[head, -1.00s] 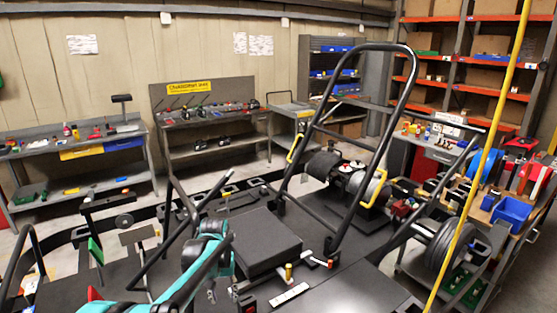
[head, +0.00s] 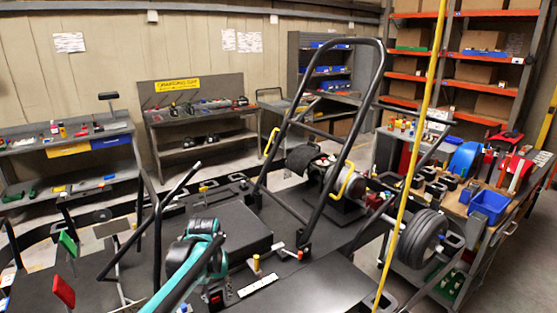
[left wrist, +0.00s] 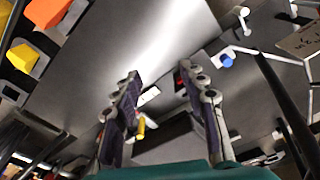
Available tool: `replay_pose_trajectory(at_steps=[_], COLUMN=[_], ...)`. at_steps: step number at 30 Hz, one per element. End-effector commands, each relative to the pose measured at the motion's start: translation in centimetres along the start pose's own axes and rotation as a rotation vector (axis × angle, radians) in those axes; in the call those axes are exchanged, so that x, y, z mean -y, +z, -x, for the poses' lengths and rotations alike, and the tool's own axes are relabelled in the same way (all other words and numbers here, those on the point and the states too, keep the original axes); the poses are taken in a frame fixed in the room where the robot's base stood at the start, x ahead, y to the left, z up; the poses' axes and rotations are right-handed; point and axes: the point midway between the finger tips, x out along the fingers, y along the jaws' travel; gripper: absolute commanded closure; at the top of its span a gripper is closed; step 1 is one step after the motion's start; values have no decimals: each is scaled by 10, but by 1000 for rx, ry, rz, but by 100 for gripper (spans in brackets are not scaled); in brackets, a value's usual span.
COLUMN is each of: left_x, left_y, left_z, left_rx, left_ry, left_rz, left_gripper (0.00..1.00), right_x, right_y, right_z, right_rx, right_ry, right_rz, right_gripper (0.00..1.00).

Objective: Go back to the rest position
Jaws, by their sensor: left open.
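My left gripper shows best in the left wrist view (left wrist: 160,85), where its two dark fingers stand apart with nothing between them. In the head view, my teal left arm (head: 196,262) reaches over the kart floor at lower middle; its fingertips are hard to make out there. Below the fingers, the wrist view shows a grey flat panel (left wrist: 135,35) and a small yellow piece (left wrist: 140,128) beside the left finger. Whether that piece touches the finger is unclear. My right gripper is in neither view.
The black kart frame with its tall hoop (head: 372,120) surrounds the arm. A dark box (head: 225,240) lies close behind it. A yellow pole (head: 418,140) stands at right, near a wheel (head: 425,238) and a tool bench with a blue bin (head: 489,204). Benches line the wall.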

Motion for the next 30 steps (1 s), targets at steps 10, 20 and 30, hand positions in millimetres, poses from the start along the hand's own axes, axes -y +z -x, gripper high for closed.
replay_pose_trajectory(at_steps=[10,20,30], left_x=[8,20,26], left_y=[65,170,224], left_z=[19,-1,-38], left_rx=[-148,-381,-526], left_ry=[14,27,28], left_rz=[-30,-76,-104], left_gripper=[58,58,58], right_x=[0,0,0], right_y=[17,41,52], right_z=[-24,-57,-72], right_rx=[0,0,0], right_ry=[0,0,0], right_rz=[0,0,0], right_gripper=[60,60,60])
